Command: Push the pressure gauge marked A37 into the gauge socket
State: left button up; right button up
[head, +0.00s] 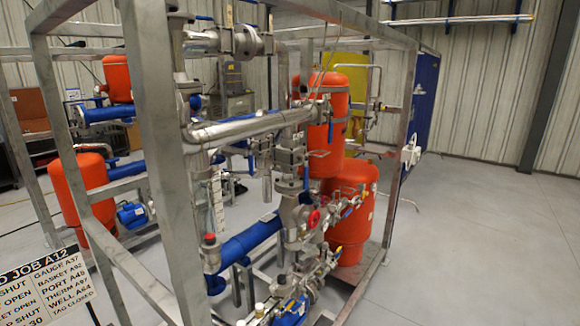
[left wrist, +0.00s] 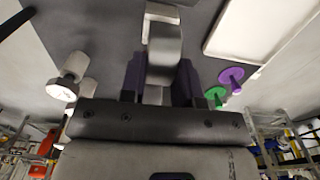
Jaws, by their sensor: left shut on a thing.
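In the left wrist view my left gripper (left wrist: 160,78), with dark purple fingers, is shut on a pale grey, blocky thing (left wrist: 164,48) that sticks out past the fingertips. I see no dial or A37 mark on it, so I cannot tell whether it is the pressure gauge. The head view shows neither gripper. The gauge socket cannot be picked out among the pipe fittings on the skid (head: 290,215). A job board (head: 45,290) at lower left of the head view reads "GAUGE A37" among other lines.
The grey skid frame (head: 160,130) has upright posts around orange tanks (head: 350,205) and a blue pipe (head: 250,240). Floor at right is clear. In the left wrist view, a white-ended round part (left wrist: 60,89), a purple disc (left wrist: 231,78) and a green disc (left wrist: 216,95) flank the gripper.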

pick_arm(q)
jog(key=shift+r+p, duration=1.35)
jog(key=shift+r, duration=0.35)
jog(key=shift+r+p, duration=1.05)
jog(key=shift+r, duration=0.3)
